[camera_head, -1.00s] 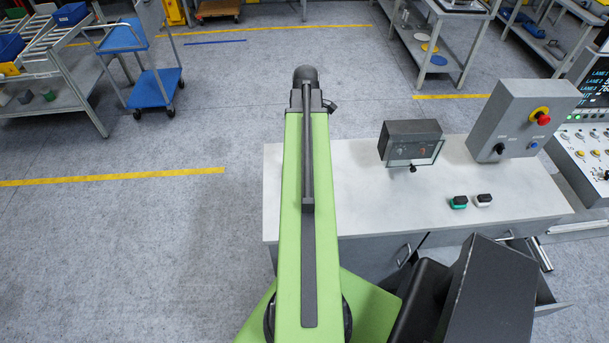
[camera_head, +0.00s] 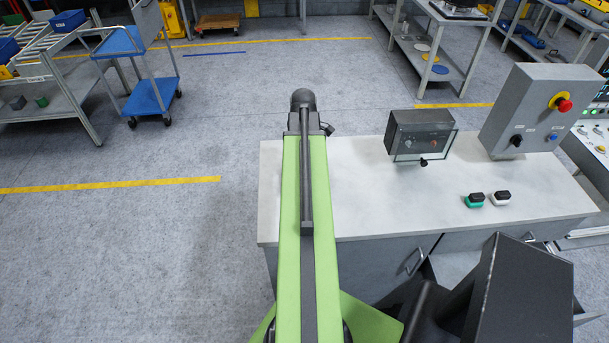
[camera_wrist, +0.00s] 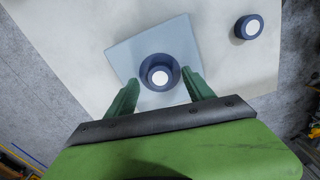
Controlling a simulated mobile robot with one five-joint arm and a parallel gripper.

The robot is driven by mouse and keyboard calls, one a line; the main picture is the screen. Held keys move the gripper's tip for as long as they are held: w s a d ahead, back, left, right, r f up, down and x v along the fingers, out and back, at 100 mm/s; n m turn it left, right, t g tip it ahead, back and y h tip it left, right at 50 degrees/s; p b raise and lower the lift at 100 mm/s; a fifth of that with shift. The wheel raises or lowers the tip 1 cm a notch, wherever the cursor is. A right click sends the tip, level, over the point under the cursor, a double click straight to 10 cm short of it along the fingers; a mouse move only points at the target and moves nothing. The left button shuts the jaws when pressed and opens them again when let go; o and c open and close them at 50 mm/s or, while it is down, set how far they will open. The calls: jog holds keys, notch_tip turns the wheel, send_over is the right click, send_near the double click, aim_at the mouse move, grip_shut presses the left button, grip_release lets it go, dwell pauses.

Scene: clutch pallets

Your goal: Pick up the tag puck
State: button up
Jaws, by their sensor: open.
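In the wrist view, a round dark blue puck (camera_wrist: 160,72) with a white centre sits on a pale blue-grey square plate (camera_wrist: 128,48). A second dark blue puck with a white top (camera_wrist: 249,27) is at the upper right, off the plate on the pale surface. No label shows which is the tag puck. My gripper (camera_wrist: 160,80) is open, with its green fingertips on either side of the first puck; I cannot tell whether they touch it. In the head view, my arm hides the gripper and both pucks.
The white bench (camera_head: 352,190) carries a dark box with a clear front (camera_head: 421,135), a grey control box with a red button (camera_head: 533,110), and a green and a white button unit (camera_head: 488,199). A blue trolley (camera_head: 152,95) stands at the left. The floor between is clear.

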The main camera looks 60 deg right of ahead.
jog(key=shift+f, duration=0.65)
jog(key=shift+r, duration=0.15)
grip_shut()
